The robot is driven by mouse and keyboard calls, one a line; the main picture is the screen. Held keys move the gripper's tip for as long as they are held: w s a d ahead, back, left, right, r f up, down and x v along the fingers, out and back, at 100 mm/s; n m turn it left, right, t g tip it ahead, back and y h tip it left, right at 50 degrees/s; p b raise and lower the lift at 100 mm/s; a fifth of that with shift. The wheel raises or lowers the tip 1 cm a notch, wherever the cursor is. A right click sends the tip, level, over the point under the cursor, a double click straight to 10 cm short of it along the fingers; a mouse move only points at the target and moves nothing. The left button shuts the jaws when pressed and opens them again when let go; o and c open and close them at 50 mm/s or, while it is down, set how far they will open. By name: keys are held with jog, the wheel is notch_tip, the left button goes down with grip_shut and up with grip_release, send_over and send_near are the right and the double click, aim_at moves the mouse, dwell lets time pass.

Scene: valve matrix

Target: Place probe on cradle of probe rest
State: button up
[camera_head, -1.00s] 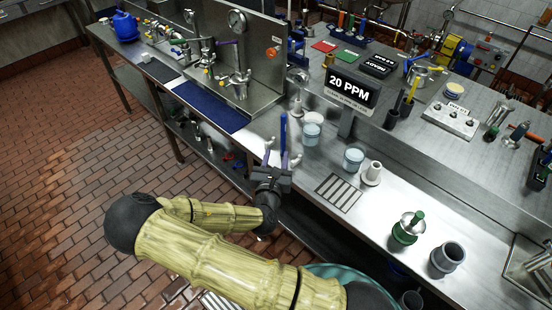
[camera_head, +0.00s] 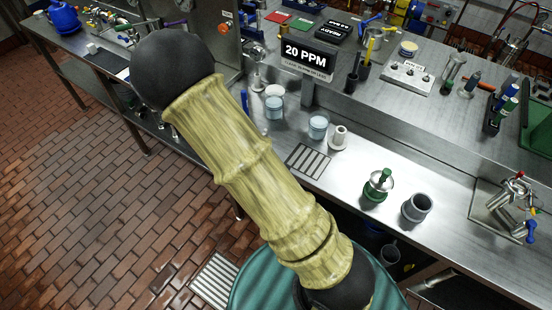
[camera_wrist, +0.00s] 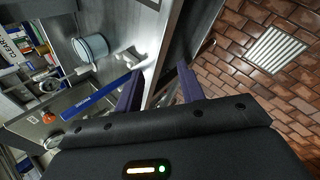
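A slim blue bar with small pale lettering (camera_wrist: 92,100), which looks like the probe, shows in the wrist view. It is left of the gap between my fingers, near the counter edge. In the head view a short piece of the blue bar (camera_head: 244,99) stands upright beside my arm. My gripper (camera_wrist: 158,80) has its two purple fingers apart, with no object seen between them. In the head view my arm hides the gripper. I cannot make out the probe rest's cradle with certainty; a small white stand (camera_head: 339,138) is on the counter.
A slotted grate (camera_head: 308,160), a green pot (camera_head: 376,187) and a grey cup (camera_head: 416,208) are along the front counter. The 20 PPM sign (camera_head: 309,57) rises behind. Brick floor lies open at left.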

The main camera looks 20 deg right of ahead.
jog(key=s+r+m+g+y, duration=0.3)
jog(key=s+r+m+y, duration=0.1)
jog(key=s+r+m, duration=0.7)
notch_tip(320, 180, up, 4)
jog(key=shift+s+d+f+m+g, duration=0.2)
jog(key=shift+s+d+m+g, duration=0.15)
jog(key=shift+m, duration=0.85)
